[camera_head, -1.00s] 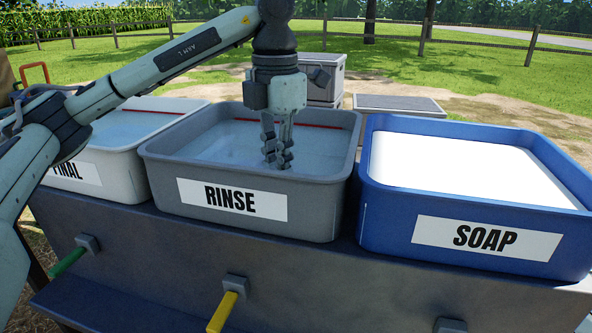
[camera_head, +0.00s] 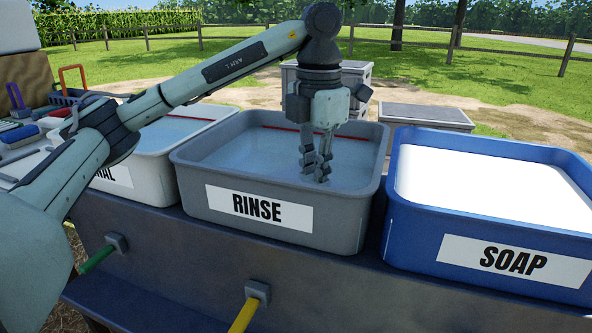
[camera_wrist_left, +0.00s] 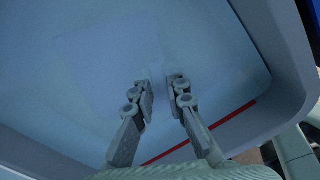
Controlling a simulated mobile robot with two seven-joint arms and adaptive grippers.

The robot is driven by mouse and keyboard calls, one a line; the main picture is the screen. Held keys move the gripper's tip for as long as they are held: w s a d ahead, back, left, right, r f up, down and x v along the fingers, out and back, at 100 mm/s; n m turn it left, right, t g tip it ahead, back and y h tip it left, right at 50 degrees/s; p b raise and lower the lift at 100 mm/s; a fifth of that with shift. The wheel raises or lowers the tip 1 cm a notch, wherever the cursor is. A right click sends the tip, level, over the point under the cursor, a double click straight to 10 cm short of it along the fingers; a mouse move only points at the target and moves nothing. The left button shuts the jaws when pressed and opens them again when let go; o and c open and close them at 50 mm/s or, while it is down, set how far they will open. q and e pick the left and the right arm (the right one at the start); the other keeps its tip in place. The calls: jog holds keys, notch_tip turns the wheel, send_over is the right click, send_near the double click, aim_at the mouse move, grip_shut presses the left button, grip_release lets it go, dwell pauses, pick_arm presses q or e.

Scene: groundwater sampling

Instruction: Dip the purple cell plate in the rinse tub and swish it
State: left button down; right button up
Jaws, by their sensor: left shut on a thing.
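The grey rinse tub (camera_head: 200,178) stands in the middle of the head view, full of clear bluish water. My left gripper (camera_head: 317,178) points down inside it, right of the middle, with its fingertips at the water. The left wrist view shows its fingers (camera_wrist_left: 162,85) a little apart, shut on the cell plate. The plate shows only as a faint pale flat shape (camera_wrist_left: 100,50) under the water, and its purple colour cannot be made out. My right gripper is not in view.
The blue soap tub (camera_head: 415,220), full of white suds, stands close on the right. The white final tub (camera_head: 150,190) adjoins on the left. A rack with purple (camera_head: 14,95) and orange (camera_head: 72,75) handles stands at far left. Green and yellow valve handles stick out below.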

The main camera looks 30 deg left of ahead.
pick_arm(q)
jog(key=shift+w+d, duration=0.25)
jog(key=shift+d, duration=0.6)
jog(key=shift+w+d, duration=0.2)
jog(key=shift+d, duration=0.65)
jog(key=a, duration=0.3)
jog(key=s+a, duration=0.1)
jog(key=a, duration=0.2)
jog(key=s+a, duration=0.1)
jog(key=a, duration=0.2)
jog(key=shift+s+a, duration=0.1)
jog(key=shift+s, duration=0.05)
jog(key=d, duration=0.2)
jog(key=w+d+p, duration=0.1)
jog(key=d, duration=0.2)
jog(key=w+d, duration=0.1)
jog(key=d, duration=0.2)
jog(key=shift+p, duration=0.4)
jog(key=shift+w+d, duration=0.1)
jog(key=shift+d, duration=0.55)
jog(key=shift+a, duration=0.1)
